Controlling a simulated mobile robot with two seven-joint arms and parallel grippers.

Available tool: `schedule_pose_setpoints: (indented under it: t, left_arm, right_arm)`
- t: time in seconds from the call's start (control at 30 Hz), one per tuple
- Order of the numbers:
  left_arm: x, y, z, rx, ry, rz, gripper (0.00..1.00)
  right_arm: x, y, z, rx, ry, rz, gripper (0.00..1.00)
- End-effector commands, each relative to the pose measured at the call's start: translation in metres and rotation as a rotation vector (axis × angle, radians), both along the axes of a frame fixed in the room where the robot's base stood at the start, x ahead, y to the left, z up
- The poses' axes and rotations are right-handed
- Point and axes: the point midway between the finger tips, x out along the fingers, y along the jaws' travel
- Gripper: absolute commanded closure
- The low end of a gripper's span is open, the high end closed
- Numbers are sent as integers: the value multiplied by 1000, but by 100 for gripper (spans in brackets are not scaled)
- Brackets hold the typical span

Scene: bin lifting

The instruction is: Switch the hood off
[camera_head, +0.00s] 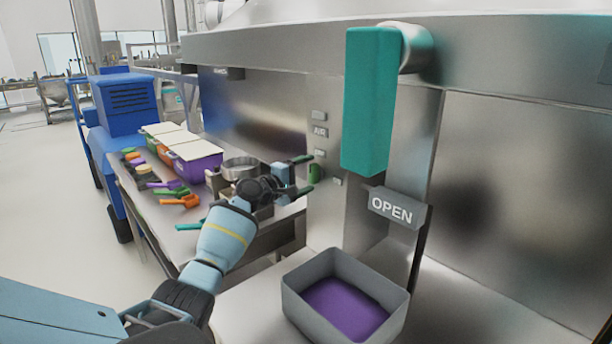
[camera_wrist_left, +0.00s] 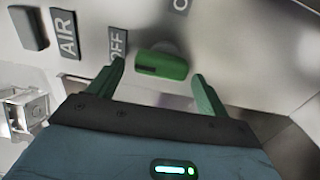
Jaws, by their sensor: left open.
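The hood (camera_head: 335,215) is a steel cabinet with a small control panel on its front. A green switch (camera_head: 314,173) sits on the panel, near the OFF label (camera_head: 320,153). In the left wrist view the green switch (camera_wrist_left: 161,65) lies between my fingertips, with the OFF label (camera_wrist_left: 117,43) to its left and a cut-off label (camera_wrist_left: 180,5) above right. My left gripper (camera_head: 305,174) is open at the panel. In the wrist view the left gripper (camera_wrist_left: 157,71) has one finger on each side of the switch, with gaps showing. My right gripper is out of view.
A grey button (camera_wrist_left: 28,27) and AIR label (camera_wrist_left: 64,33) are beside the switch. A teal block (camera_head: 370,100) hangs from the hood above an OPEN sign (camera_head: 392,209). A grey bin (camera_head: 300,308) with purple contents stands below. Coloured bins (camera_head: 198,168) and scoops crowd the left table.

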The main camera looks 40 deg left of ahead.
Motion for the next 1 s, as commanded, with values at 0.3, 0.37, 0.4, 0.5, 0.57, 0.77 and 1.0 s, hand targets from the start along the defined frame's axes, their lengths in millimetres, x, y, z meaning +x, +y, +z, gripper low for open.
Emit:
schedule_pose_setpoints:
  t: [0.3,0.37,0.4,0.5,0.57,0.77,1.0]
  left_arm:
    - [-37,3,1,4,0,0,22]
    - [-45,4,1,4,0,1,22]
    - [-49,4,1,4,0,0,22]
    - [-60,5,1,2,0,0,22]
    - [-65,6,0,2,0,0,22]
    - [-74,7,1,0,-1,0,22]
    - [-75,7,1,0,-1,0,22]
  right_arm:
    - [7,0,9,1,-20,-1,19]
    - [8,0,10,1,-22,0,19]
    - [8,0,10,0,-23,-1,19]
    - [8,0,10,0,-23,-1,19]
    - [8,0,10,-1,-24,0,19]
    - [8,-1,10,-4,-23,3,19]
    - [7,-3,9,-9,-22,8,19]
